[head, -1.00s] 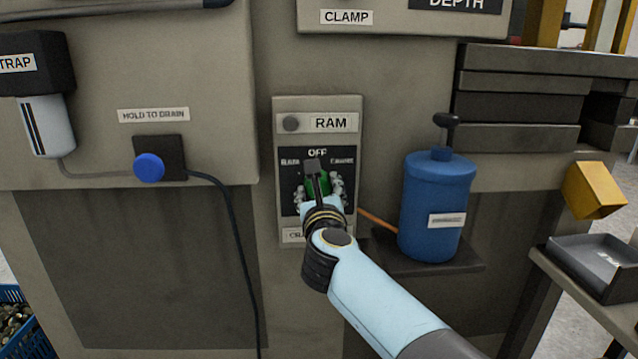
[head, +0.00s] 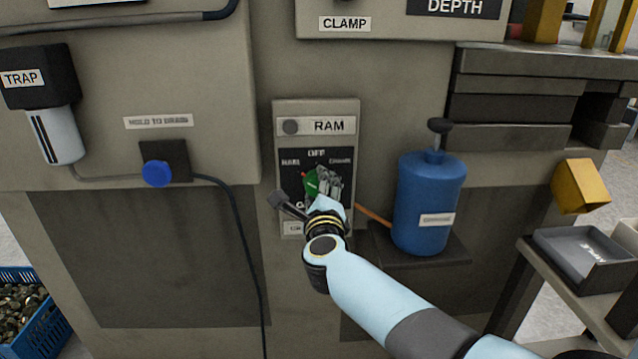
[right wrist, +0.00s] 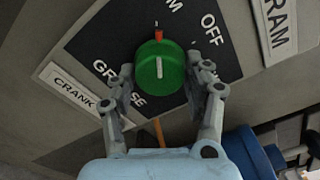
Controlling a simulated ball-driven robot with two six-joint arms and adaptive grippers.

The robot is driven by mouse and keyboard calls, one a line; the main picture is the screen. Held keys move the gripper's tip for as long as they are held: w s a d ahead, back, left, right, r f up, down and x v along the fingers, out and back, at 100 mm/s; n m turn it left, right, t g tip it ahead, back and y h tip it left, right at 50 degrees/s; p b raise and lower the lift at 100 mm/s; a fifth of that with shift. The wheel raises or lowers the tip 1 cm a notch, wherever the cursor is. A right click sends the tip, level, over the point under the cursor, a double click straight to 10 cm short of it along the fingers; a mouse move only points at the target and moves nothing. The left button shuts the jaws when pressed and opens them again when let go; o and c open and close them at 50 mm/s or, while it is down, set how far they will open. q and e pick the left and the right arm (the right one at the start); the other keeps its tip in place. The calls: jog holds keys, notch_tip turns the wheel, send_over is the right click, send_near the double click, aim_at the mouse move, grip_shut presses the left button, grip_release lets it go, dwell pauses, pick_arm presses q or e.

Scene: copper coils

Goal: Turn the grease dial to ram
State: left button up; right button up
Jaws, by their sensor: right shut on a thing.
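The green grease dial (head: 311,183) sits on the dark label plate of the grey panel in the head view, partly hidden by my right gripper (head: 324,184). In the right wrist view the round green dial (right wrist: 158,68) lies between the two fingers of my right gripper (right wrist: 163,78), which is shut on it. Its white line and red tip point up, towards a partly cut-off label ending in M. The OFF label (right wrist: 210,28) is to the right of the tip and the GREASE label (right wrist: 118,84) is at lower left. My left gripper is not in view.
A blue canister (head: 428,205) stands on a shelf right of the panel, with an orange line near my wrist. A blue drain button (head: 157,173) with a dark cable is at left. A grey tray (head: 585,255) is at far right.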

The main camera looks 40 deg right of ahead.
jog(key=shift+n, duration=0.3)
jog(key=o, duration=1.2)
jog(key=v, duration=1.2)
jog(key=shift+s, duration=0.1)
